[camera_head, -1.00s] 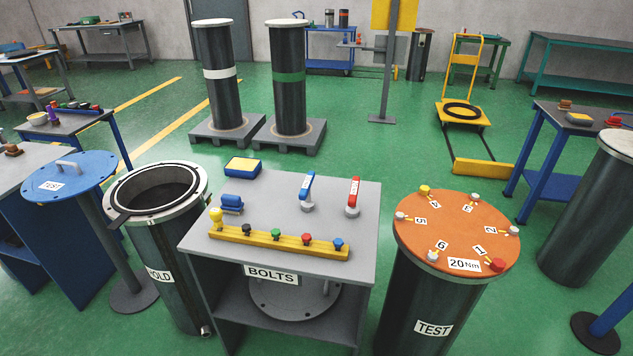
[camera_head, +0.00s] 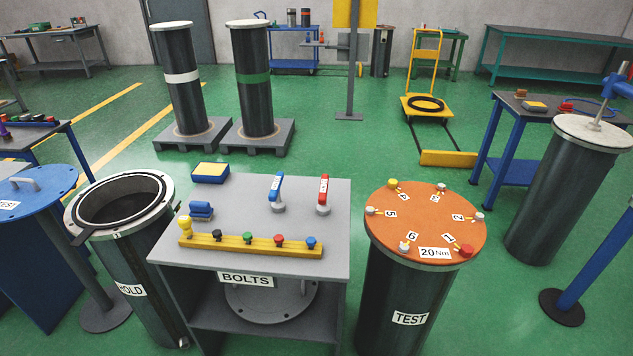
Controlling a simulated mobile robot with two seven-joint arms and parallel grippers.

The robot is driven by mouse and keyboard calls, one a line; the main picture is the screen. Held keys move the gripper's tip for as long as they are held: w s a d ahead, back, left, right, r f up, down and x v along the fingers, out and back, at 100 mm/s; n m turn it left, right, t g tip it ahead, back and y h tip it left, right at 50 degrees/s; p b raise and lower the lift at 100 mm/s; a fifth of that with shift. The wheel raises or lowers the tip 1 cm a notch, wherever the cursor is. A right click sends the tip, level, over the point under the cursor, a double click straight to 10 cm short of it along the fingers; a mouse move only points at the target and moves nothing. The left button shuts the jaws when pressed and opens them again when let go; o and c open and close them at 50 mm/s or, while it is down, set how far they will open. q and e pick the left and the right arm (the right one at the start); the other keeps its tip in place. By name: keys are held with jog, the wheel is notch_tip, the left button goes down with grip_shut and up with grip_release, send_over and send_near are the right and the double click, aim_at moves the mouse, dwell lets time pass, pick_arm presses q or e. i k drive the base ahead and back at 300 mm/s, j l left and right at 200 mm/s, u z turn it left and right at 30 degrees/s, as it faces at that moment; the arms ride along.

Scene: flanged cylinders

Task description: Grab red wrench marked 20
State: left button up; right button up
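The red wrench (camera_head: 323,188) stands on the grey BOLTS table (camera_head: 300,215), near its back right corner. It is upright on a grey round base, with a white label on its handle too small to read. A blue wrench (camera_head: 275,187) stands just left of it in the same way. Neither of my grippers is in view.
A yellow bolt rack (camera_head: 250,246) runs along the table's front. A blue block (camera_head: 201,211) and a blue-yellow box (camera_head: 211,172) lie at its left. The orange-topped TEST cylinder (camera_head: 424,222) stands right, the open HOLD cylinder (camera_head: 119,204) left. Green floor lies behind.

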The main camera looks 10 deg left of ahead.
aim_at(323, 208)
jog(key=i+l, duration=0.1)
jog(key=l, duration=0.3)
jog(key=i+l, duration=0.15)
jog(key=l, duration=0.2)
jog(key=i+l+u, duration=0.1)
jog(key=l, duration=0.3)
jog(key=i+l, duration=0.1)
jog(key=l, duration=0.3)
jog(key=i+l, duration=0.1)
jog(key=l, duration=0.3)
